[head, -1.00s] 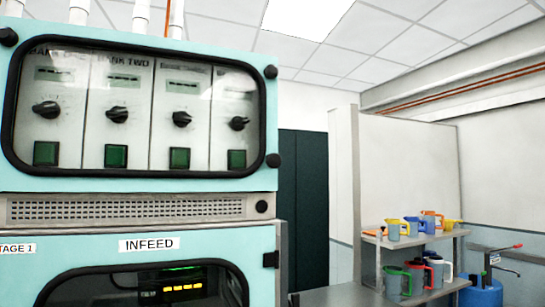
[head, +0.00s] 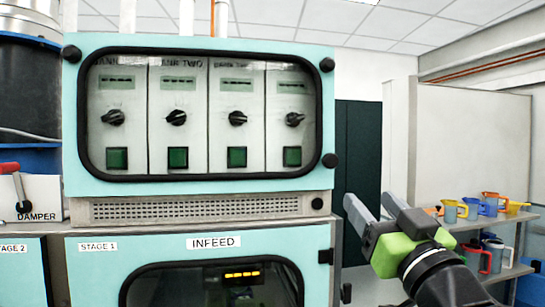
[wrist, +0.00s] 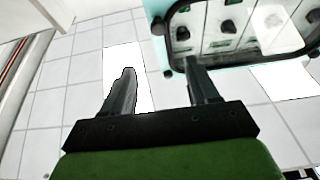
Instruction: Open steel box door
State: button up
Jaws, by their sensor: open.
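A pale turquoise steel box (head: 200,41) stands in the head view, with a black-framed window over several dials and green buttons. Black round knobs sit at its right corners. Below it, a turquoise front labelled INFEED (head: 213,242) has a black-framed window and a black fitting on its right edge. Both look closed. I cannot tell which one the task means. My gripper (head: 372,205) is open and empty, right of the boxes and apart from them. In the wrist view, its fingers (wrist: 160,68) point up past the dial window (wrist: 240,28).
A perforated grey strip (head: 200,208) separates the two boxes. At left are a DAMPER panel (head: 38,205) with a red-handled lever and a STAGE 2 front. A shelf with coloured jugs (head: 480,224) stands at right behind my gripper. A dark door (head: 357,150) is behind.

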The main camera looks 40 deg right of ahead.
aim_at(332, 161)
jog(key=p+x, duration=0.7)
jog(key=x, duration=0.8)
jog(key=shift+w+d+f, duration=0.1)
jog(key=shift+d, duration=0.05)
jog(key=shift+w+d+p, duration=0.2)
jog(key=shift+w+p, duration=0.15)
jog(key=shift+w, duration=0.05)
grip_shut()
